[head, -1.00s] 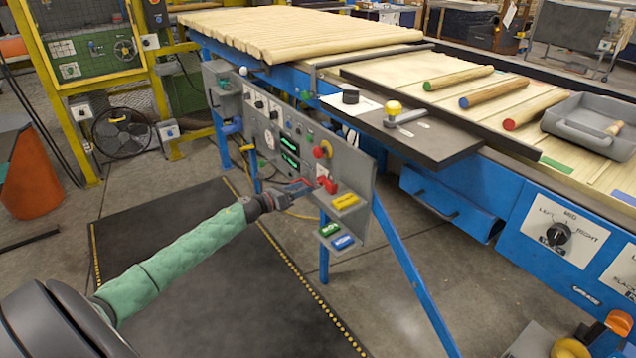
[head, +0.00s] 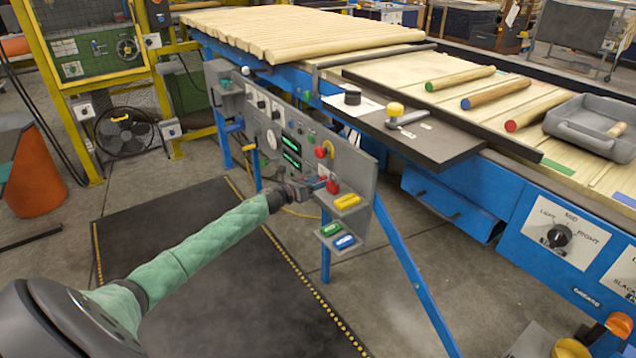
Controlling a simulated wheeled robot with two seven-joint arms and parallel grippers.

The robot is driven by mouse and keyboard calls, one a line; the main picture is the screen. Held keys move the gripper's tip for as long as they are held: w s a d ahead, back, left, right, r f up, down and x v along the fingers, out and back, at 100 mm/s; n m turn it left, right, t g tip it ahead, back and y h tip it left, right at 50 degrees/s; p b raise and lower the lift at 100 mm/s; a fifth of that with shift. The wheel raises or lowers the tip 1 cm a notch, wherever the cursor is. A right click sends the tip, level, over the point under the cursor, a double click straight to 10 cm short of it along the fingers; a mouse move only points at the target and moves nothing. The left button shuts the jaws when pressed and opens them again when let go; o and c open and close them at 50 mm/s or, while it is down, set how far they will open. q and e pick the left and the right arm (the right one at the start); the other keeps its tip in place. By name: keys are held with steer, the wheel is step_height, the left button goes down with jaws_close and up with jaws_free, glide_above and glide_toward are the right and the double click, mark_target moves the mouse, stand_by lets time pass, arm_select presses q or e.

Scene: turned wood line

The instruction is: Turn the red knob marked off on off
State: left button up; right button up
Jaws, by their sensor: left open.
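A grey control panel (head: 352,172) hangs on the side of the blue line frame. A red knob (head: 332,185) sits low near the panel's right end; its off and on marks are too small to read. My left gripper (head: 321,186) is open at this red knob, its fingers right beside or around it; I cannot tell whether they touch. The gripper partly hides the knob's left side. Another red part (head: 320,153) with a yellow piece sits higher on the panel. My right gripper is not in the picture.
A yellow block (head: 347,201), a green block (head: 331,230) and a blue block (head: 344,242) are on small ledges by the knob. A dark shelf (head: 440,145) juts out above right.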

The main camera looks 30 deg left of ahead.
arm_select(q)
steer(key=c, duration=1)
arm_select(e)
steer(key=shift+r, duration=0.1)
arm_select(q)
steer(key=n+p, duration=0.2)
steer(key=n, duration=0.2)
steer(key=shift+r, duration=0.15)
steer(key=n+p, duration=0.2)
steer(key=n, duration=0.2)
steer(key=shift+a+n, duration=0.15)
steer(key=shift+n, duration=0.15)
steer(key=shift+f+n+p, duration=0.15)
steer(key=shift+n+p, duration=1.1)
steer(key=shift+n, duration=1.15)
steer(key=shift+f+n+p, duration=0.15)
steer(key=shift+n+p, duration=1.05)
steer(key=shift+n, duration=1.2)
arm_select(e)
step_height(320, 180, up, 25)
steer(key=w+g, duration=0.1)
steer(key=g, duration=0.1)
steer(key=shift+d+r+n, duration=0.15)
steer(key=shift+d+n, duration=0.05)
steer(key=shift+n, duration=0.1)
